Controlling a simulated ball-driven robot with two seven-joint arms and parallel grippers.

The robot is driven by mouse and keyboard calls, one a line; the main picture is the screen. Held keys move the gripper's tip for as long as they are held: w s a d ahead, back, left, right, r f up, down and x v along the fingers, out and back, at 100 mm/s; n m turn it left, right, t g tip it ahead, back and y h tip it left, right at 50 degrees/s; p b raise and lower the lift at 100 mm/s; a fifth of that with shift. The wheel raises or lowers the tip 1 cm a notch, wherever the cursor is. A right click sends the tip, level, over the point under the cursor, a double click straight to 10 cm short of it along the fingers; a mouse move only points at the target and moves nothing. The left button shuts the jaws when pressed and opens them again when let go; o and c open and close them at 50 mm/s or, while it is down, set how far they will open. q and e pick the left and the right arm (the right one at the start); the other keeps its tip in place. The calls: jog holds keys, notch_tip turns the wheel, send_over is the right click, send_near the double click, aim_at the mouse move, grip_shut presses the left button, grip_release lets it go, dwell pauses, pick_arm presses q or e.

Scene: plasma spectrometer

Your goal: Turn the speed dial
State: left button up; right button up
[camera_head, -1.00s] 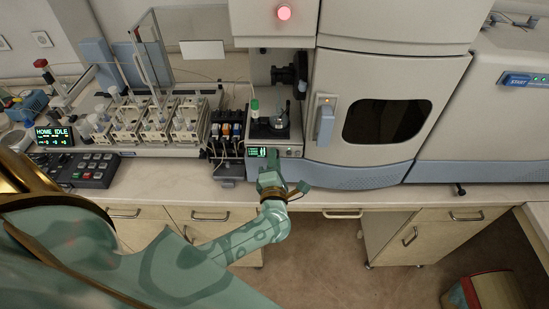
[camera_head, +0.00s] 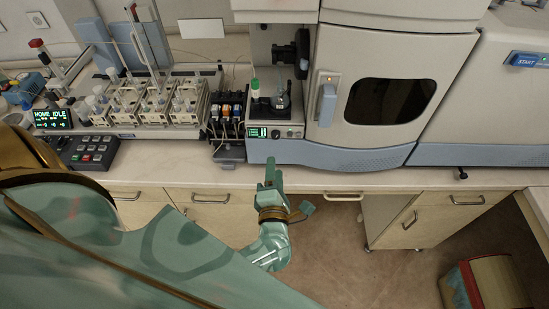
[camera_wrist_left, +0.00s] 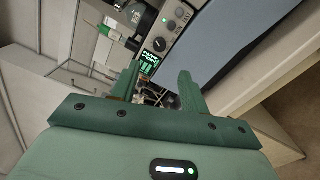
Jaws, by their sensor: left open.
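The speed dial appears to be the round dark knob (camera_wrist_left: 159,44) beside a small green-lit display (camera_wrist_left: 148,64) in the left wrist view. In the head view this knob (camera_head: 273,133) is small, just right of the display (camera_head: 257,132) on the instrument's low front panel. My left gripper (camera_head: 270,172) is in front of and below that panel, over the bench's front edge, apart from the dial. In the left wrist view its fingers (camera_wrist_left: 158,78) are spread and empty, with the dial beyond them. My right gripper is not in view.
A green-capped vial (camera_head: 254,86) and a dark stand (camera_head: 282,100) are above the panel. A pump block (camera_head: 225,120) stands to its left, and the tall cabinet (camera_head: 390,70) to its right. The bench front strip (camera_head: 190,172) is clear.

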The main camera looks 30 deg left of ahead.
pick_arm(q)
jog(key=v, duration=0.6)
jog(key=shift+b, duration=0.4)
